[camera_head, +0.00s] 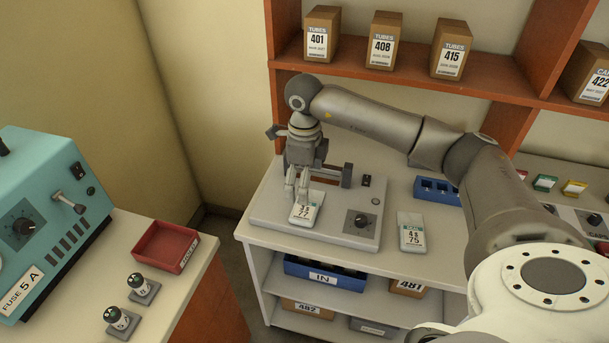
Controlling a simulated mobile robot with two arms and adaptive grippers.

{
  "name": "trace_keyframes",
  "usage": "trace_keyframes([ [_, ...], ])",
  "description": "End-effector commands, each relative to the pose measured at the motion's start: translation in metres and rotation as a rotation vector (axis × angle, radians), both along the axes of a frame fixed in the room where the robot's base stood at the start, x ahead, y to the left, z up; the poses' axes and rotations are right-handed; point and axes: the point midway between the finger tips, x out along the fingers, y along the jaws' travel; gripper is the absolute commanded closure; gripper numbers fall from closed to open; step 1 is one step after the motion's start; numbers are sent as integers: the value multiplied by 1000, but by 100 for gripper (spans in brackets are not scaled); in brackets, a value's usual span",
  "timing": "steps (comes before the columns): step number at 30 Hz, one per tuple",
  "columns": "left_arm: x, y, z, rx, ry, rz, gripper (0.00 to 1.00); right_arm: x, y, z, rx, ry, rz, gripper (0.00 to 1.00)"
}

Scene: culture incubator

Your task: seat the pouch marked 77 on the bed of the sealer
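The pouch marked 77 (306,213) is a small white pouch with a printed label. It lies over the front left part of the pale grey sealer (337,228), label facing up. My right gripper (297,198) points down at the pouch's back edge, its fingertips at or touching it. I cannot tell whether the fingers grip the pouch or whether it rests flat on the bed. The gripper hides part of the sealer behind it. A similar pouch marked 75 (412,236) lies on the counter right of the sealer. My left gripper is out of view.
A blue rack (437,190) stands behind the 75 pouch. Tubes boxes (382,42) line the shelf above. A blue IN bin (325,273) sits below the counter. At left are a teal machine (50,215) and a red tray (165,246). Bare counter (450,240) lies to the right.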

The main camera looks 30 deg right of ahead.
Motion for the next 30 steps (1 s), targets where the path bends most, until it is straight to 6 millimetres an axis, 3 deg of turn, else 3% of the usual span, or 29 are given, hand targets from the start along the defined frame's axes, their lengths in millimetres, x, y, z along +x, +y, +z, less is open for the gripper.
trace_keyframes([
  [15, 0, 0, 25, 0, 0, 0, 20, -1, 0, -84, 0, 4, -1, 4],
  [21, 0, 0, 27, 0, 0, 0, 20, -1, 0, -95, 1, 2, 1, 4],
  [30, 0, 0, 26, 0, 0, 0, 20, -1, 0, -97, 1, 1, 1, 6],
])
